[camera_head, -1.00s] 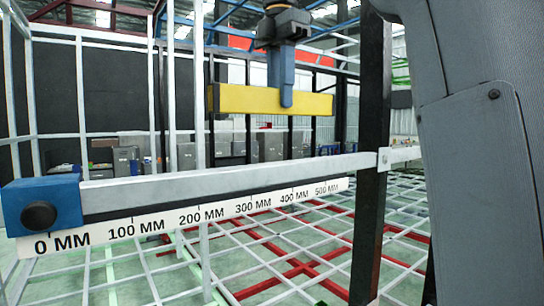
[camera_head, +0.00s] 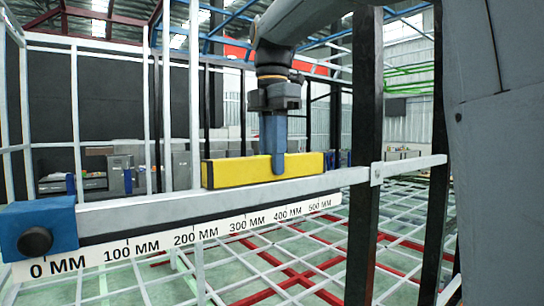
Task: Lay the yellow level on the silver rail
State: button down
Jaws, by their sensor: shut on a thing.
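The yellow level (camera_head: 232,171) is a long bar with a dark left end, held roughly level. My gripper (camera_head: 278,163) is shut on it right of its middle, with blue fingers pointing down. The silver rail (camera_head: 130,212) runs from the blue block at left up to the dark post at right. The level's lower edge meets the rail's upper edge in the picture, above the 200 to 500 mm marks. Whether it touches the rail or hangs just above or behind it, I cannot tell.
A blue block (camera_head: 52,225) with a black knob (camera_head: 35,241) sits at the rail's left end. A white millimetre scale (camera_head: 195,234) runs along the rail's lower side. A dark upright post (camera_head: 365,130) crosses the rail at right. A white and red grid lies below.

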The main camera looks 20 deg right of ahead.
jog(key=shift+f, duration=0.1)
jog(key=c, duration=1.5)
grip_release()
notch_tip(320, 180, up, 12)
jog(key=shift+r+b, duration=0.15)
jog(key=shift+b, duration=0.35)
